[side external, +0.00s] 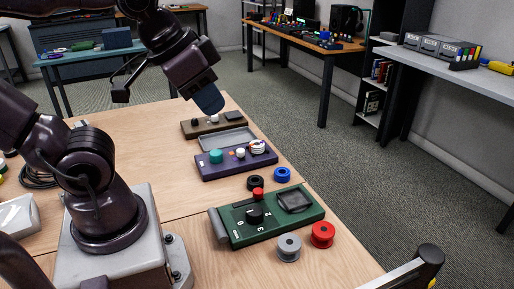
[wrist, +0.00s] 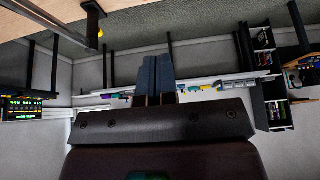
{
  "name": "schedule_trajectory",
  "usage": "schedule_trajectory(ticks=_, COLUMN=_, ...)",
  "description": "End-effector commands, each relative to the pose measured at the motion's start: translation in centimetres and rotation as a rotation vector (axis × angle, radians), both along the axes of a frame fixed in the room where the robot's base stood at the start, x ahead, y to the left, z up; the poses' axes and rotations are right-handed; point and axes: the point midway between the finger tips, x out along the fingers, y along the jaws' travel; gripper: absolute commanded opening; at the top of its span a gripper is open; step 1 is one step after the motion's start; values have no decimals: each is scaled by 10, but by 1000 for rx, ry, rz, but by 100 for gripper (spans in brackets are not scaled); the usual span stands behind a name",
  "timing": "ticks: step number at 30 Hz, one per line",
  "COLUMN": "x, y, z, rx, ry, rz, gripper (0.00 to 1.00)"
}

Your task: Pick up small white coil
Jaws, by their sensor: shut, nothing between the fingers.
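Several small round pieces lie on the table and its panels. A white coil-like ring (side external: 257,146) with a dark centre sits at the right of the purple panel (side external: 208,170). A smaller white piece (side external: 240,153) is left of it, and another (side external: 214,119) is on the brown panel (side external: 190,131). I cannot tell which is the small white coil. My gripper (side external: 209,99) is raised above the far part of the table, shut and empty. Its blue fingers (wrist: 157,76) are together in the wrist view, which shows none of these pieces.
A green panel (side external: 240,238) with a dial is nearer. Black (side external: 255,182), blue (side external: 282,175), grey (side external: 289,247) and red (side external: 322,235) coils lie around it. A dark cable (side external: 38,178) is at left. Bare wood (side external: 150,130) shows left of the panels.

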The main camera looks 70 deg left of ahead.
Motion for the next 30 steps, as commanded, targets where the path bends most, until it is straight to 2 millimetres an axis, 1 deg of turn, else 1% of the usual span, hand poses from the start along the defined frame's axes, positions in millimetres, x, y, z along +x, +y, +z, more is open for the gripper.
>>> schedule_trajectory(ticks=14, x=0, y=0, z=0, rx=0, ry=0, rz=0, gripper=0)
schedule_trajectory(ticks=17, x=0, y=0, z=0, rx=0, ry=0, rz=0, gripper=21)
schedule_trajectory(ticks=18, x=0, y=0, z=0, rx=0, ry=0, rz=0, gripper=30)
schedule_trajectory(ticks=20, x=0, y=0, z=0, rx=0, ry=0, rz=0, gripper=44)
schedule_trajectory(ticks=21, x=0, y=0, z=0, rx=0, ry=0, rz=0, gripper=53)
schedule_trajectory(ticks=23, x=0, y=0, z=0, rx=0, ry=0, rz=0, gripper=67)
schedule_trajectory(ticks=24, x=0, y=0, z=0, rx=0, ry=0, rz=0, gripper=76)
schedule_trajectory(ticks=25, x=0, y=0, z=0, rx=0, ry=0, rz=0, gripper=81)
schedule_trajectory(ticks=30, x=0, y=0, z=0, rx=0, ry=0, rz=0, gripper=81)
